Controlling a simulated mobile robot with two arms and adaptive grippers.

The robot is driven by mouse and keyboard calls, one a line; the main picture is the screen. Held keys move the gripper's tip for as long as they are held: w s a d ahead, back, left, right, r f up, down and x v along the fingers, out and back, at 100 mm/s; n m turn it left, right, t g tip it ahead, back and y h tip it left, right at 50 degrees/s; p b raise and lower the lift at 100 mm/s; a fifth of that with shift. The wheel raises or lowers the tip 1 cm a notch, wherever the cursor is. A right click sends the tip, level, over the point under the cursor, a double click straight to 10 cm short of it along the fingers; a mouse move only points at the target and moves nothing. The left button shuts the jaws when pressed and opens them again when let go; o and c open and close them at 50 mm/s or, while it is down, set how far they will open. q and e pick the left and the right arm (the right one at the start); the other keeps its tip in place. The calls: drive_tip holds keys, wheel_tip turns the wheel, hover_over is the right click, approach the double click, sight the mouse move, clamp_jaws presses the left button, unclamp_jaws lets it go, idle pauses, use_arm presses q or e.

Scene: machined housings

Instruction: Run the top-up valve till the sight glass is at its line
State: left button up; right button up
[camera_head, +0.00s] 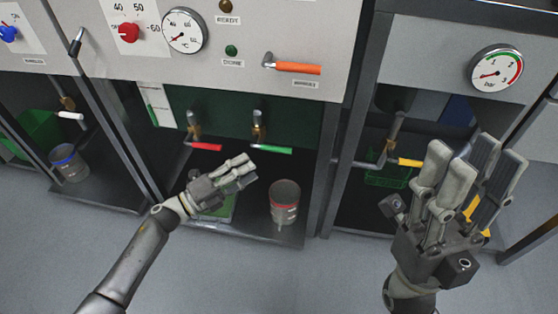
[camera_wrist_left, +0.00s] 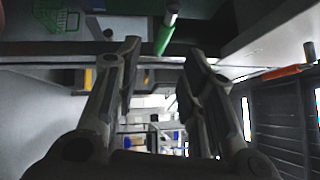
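The lower bay holds a tap with a red lever (camera_head: 205,147) and a tap with a green lever (camera_head: 273,149). I cannot tell which is the top-up valve. A narrow white strip with green on it (camera_head: 157,105), perhaps the sight glass, is at the bay's upper left; its level is too small to read. My left gripper (camera_head: 245,172) is just below and left of the green lever, apart from it. In the left wrist view its fingers (camera_wrist_left: 163,52) are spread and empty, with the green lever (camera_wrist_left: 165,35) beyond them. My right gripper (camera_head: 472,160) is open and empty at the right.
A red-banded can (camera_head: 285,200) stands right of my left gripper. A green tray (camera_head: 218,208) lies partly behind it. Above are a gauge (camera_head: 184,31), a red knob (camera_head: 129,32) and an orange handle (camera_head: 297,68). A yellow lever (camera_head: 410,162) is in the right bay.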

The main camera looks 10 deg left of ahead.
sight(279, 147)
use_arm(q)
drive_tip(key=b+x, duration=0.2)
drive_tip(key=x, duration=0.9)
drive_tip(key=shift+s+d+r, duration=0.1)
drive_tip(key=shift+s, duration=0.05)
drive_tip(key=shift+c, duration=0.4)
clamp_jaws()
